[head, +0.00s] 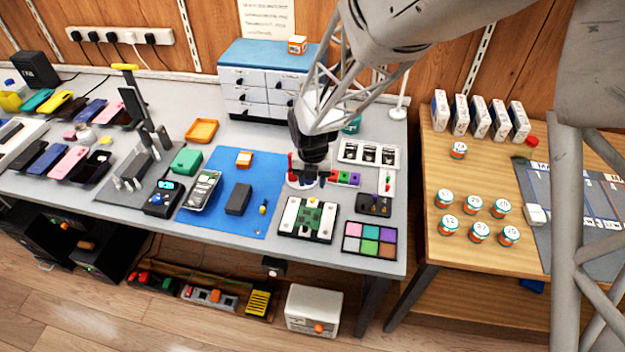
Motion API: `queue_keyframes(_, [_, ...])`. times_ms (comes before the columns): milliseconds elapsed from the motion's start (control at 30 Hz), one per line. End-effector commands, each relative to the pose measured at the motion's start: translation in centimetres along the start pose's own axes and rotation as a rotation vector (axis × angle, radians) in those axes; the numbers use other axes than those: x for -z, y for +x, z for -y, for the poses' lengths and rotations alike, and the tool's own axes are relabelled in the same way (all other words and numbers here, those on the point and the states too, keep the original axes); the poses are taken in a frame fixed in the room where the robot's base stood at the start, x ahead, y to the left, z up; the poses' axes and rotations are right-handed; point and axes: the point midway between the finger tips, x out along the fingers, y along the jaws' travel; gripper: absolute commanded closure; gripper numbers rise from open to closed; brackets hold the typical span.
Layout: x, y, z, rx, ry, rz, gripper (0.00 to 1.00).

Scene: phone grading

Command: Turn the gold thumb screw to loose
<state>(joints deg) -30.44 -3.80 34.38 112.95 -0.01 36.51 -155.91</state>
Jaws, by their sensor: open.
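A light-coloured holder (290,222) with a green circuit board (309,217) lies near the front of the grey bench. A small yellow-gold knob (312,203) shows at the board's back edge; it looks like the gold thumb screw, but it is too small to tell how far it is turned.
A blue-topped drawer cabinet (262,80) stands behind.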

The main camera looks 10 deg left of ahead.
Motion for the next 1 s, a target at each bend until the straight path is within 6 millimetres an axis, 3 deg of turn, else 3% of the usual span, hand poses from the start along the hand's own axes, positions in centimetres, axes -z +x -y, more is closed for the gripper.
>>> queue_keyframes(267, [-0.01, 0.01, 0.0, 0.0, 0.028, 0.0, 0.57])
queue_keyframes(467, [-0.01, 0.0, -0.01, 0.0, 0.162, 0.0, 0.57])
queue_keyframes(1000, [0.01, -0.03, -0.02, 0.0, 0.902, 0.0, 0.57])
